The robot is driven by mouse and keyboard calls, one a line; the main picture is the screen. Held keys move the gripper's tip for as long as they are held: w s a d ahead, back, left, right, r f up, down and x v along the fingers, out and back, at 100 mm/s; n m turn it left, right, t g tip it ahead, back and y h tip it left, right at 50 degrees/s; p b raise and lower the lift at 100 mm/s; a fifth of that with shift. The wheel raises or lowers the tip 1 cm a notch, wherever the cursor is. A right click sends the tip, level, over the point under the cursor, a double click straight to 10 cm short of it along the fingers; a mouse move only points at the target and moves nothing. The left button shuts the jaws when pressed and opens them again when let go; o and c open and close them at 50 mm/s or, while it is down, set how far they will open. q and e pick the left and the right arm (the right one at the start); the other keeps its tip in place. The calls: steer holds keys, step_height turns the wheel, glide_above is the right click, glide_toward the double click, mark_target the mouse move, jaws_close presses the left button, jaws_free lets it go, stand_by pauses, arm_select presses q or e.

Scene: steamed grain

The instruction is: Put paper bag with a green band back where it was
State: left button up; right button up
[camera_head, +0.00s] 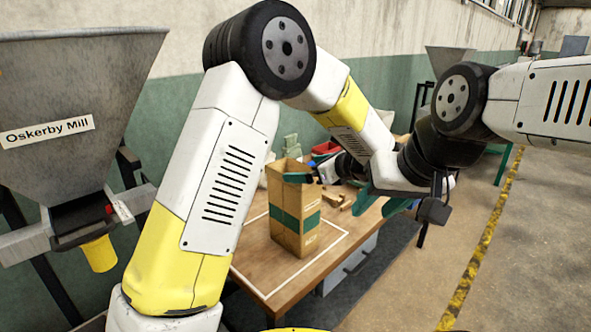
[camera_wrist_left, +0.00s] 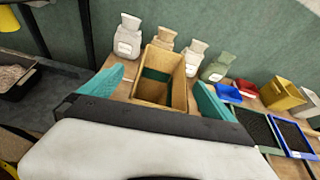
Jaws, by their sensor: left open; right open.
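The brown paper bag with a green band (camera_head: 295,230) stands upright on the wooden table, inside a white outline. In the left wrist view the bag (camera_wrist_left: 152,91) is seen from above with its top open. My left gripper (camera_head: 297,178) is at the bag's top in the head view. In the left wrist view its teal fingers (camera_wrist_left: 155,95) are spread, with the bag's mouth between them; contact cannot be told. My right gripper (camera_head: 380,202) is open and appears empty, to the right of the bag, partly hidden by its own arm.
Pale sacks (camera_wrist_left: 128,38) and a green sack (camera_wrist_left: 217,67) stand along the table's back. The Oskerby Mill hopper (camera_head: 75,75) is at the left. The table's front (camera_head: 270,275) is bare.

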arm_select(q)
steer(key=v, duration=0.5)
steer(key=s+a+r+n+g+h, duration=0.1)
steer(key=s+a+n+g, duration=0.3)
steer(key=a, duration=0.4)
steer(key=s+a+r+n+g+h, duration=0.2)
steer(key=s+a+n, duration=0.3)
steer(key=a, duration=0.3)
steer(key=s+a+r+n+t+h, duration=0.1)
steer(key=s+a+n+h, duration=0.1)
steer(key=s+n+h, duration=0.2)
steer(key=s+a+n+t+h, duration=0.1)
steer(key=s+a+n+h, duration=0.2)
steer(key=s+n, duration=0.8)
steer(key=shift+s+a+r+n+h, duration=0.2)
steer(key=shift+r+n+h, duration=0.15)
steer(key=shift+n+h, duration=0.4)
